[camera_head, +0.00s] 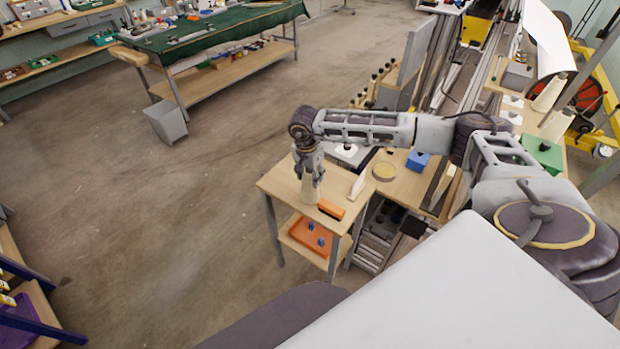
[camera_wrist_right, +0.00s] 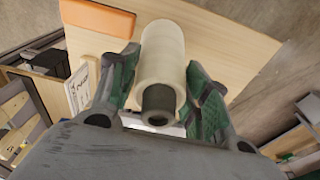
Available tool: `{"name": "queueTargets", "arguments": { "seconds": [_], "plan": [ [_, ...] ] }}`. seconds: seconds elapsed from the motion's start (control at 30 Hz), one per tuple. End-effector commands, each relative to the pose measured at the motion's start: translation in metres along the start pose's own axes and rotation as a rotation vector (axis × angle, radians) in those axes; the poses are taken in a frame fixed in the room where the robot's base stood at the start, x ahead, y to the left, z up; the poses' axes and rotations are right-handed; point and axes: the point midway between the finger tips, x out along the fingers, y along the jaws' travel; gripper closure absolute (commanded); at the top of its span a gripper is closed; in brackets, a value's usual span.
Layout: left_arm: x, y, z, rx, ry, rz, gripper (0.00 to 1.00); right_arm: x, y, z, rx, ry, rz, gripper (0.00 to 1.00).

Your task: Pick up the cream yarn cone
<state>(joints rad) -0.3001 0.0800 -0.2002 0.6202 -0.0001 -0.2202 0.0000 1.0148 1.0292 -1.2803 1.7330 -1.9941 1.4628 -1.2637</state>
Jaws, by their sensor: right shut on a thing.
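The cream yarn cone (camera_head: 310,189) stands on the small wooden side table (camera_head: 281,187), close to its middle. My right gripper (camera_head: 312,180) reaches down over it from above, with its fingers on either side of the cone. In the right wrist view the cone (camera_wrist_right: 163,55) lies between the two green-padded fingers of my right gripper (camera_wrist_right: 162,92), its dark tip towards the camera. The right gripper is shut on the cone. Whether the cone's base touches the table is hard to tell. My left gripper does not show.
An orange block (camera_head: 331,209) lies just beside the cone and also shows in the right wrist view (camera_wrist_right: 98,17). A white upright card (camera_head: 358,187) stands to the right. An orange tray (camera_head: 309,236) sits on the lower shelf. Open floor lies left of the table.

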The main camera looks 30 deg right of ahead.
Motion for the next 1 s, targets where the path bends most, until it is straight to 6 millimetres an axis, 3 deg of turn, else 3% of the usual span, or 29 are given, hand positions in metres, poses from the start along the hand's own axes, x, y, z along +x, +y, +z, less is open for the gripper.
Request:
{"name": "queueTargets", "arguments": {
  "seconds": [0.27, 0.7, 1.0],
  "plan": [
    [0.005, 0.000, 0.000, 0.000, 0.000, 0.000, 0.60, -0.024, -0.001, -0.004, 0.000, 0.001, -0.005, 0.85],
    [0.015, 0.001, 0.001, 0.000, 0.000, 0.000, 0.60, -0.085, -0.001, -0.010, 0.000, 0.001, -0.004, 0.85],
    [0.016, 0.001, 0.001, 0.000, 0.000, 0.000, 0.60, -0.098, 0.000, -0.012, 0.000, 0.001, -0.001, 0.85]
  ]
}}
